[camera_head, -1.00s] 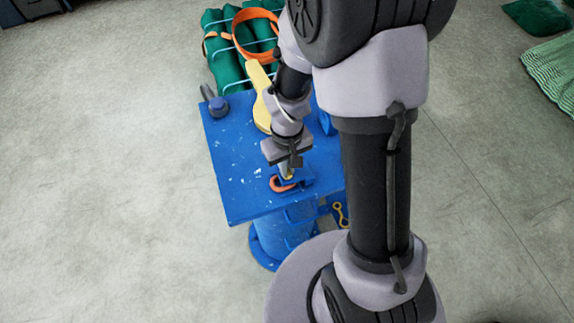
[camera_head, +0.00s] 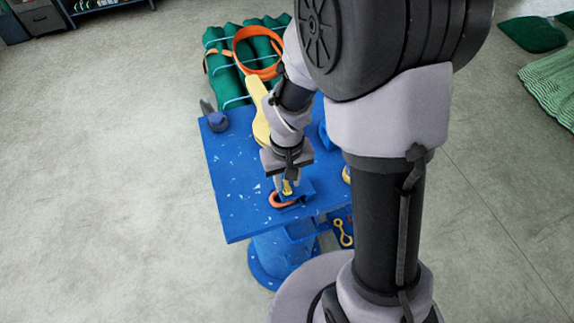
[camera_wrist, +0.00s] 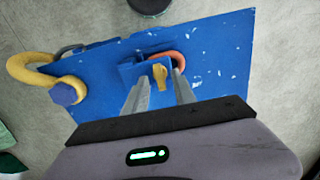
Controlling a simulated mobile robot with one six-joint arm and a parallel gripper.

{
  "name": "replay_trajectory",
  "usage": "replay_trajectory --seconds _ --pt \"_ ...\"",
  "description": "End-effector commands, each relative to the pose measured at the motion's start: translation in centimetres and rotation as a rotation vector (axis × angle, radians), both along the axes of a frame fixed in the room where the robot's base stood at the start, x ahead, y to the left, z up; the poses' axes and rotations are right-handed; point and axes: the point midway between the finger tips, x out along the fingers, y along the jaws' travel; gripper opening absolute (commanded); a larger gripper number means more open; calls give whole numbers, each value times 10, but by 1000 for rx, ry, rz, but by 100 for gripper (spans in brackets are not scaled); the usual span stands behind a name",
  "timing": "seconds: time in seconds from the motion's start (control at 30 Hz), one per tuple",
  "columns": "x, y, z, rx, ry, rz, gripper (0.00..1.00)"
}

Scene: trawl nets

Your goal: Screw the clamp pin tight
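The yellow clamp pin (camera_wrist: 159,76) stands in a small blue clamp block (camera_wrist: 130,72) on the blue table. An orange shackle (camera_wrist: 168,58) is at the block, just beyond the pin in the wrist view. The head view shows the pin (camera_head: 287,187) and the orange shackle (camera_head: 283,200) below my gripper (camera_head: 287,180). In the wrist view my gripper (camera_wrist: 160,80) is open, with one finger on each side of the pin and gaps visible beside it. The pin's lower end is hidden in the block.
The blue table (camera_head: 232,190) has bare room left of the clamp. A large yellow shackle with a blue pin (camera_wrist: 66,93) lies near its edge. Green net rolls (camera_head: 222,60) with an orange loop (camera_head: 240,48) lie behind the table. Floor is clear at left.

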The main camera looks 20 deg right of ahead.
Motion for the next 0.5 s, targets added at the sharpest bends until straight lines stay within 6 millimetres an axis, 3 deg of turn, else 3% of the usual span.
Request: replay_trajectory --seconds 0.3,0.5 --pt "2 0 97 0 -8 -1 32" --pt "1 0 148 0 -4 -2 32"
